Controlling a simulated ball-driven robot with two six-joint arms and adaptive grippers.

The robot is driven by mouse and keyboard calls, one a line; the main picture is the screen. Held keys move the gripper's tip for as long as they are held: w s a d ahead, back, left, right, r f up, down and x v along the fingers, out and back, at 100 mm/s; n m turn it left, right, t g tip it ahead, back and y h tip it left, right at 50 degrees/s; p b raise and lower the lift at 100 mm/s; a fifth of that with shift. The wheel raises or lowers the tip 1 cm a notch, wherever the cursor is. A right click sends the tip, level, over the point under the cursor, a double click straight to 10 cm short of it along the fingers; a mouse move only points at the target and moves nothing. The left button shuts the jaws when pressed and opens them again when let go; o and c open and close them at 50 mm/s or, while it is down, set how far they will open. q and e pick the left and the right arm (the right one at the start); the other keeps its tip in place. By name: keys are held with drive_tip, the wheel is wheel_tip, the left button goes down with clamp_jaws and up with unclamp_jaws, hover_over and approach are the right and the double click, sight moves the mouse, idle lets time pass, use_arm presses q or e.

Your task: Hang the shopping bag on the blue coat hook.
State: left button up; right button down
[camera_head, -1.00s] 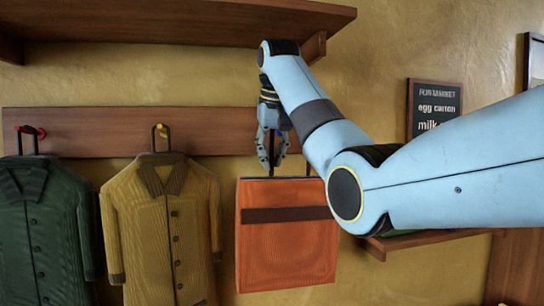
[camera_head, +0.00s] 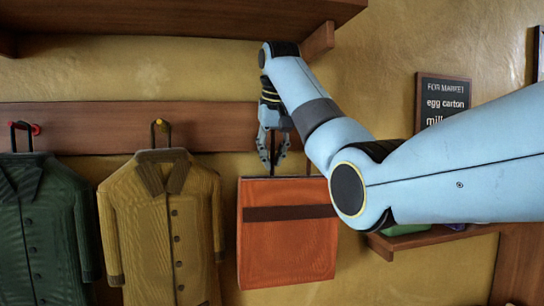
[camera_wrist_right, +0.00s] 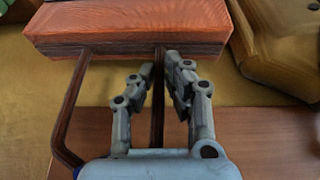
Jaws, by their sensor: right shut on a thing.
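The orange shopping bag (camera_head: 287,250) with a dark brown stripe hangs upright below my right gripper (camera_head: 272,160) in the head view. My right gripper is shut on the bag's dark handle, in front of the wooden hook board (camera_head: 75,122). In the right wrist view the bag (camera_wrist_right: 130,25) and its brown handle (camera_wrist_right: 158,95) show, with the handle between the fingers of my right gripper (camera_wrist_right: 158,75). The blue coat hook is not clearly seen; a small bit of blue shows at the lower left edge of the wrist view. My left gripper is not in view.
A green coat (camera_head: 40,225) hangs on a red hook (camera_head: 36,129), and a mustard coat (camera_head: 165,225) on a yellow hook (camera_head: 160,124), left of the bag. A wooden shelf (camera_head: 180,20) is above. A lower shelf (camera_head: 430,240) and a black sign (camera_head: 443,90) are at right.

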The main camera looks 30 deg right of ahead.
drive_tip(key=c, duration=1.3)
unclamp_jaws()
drive_tip(key=shift+o, duration=0.2)
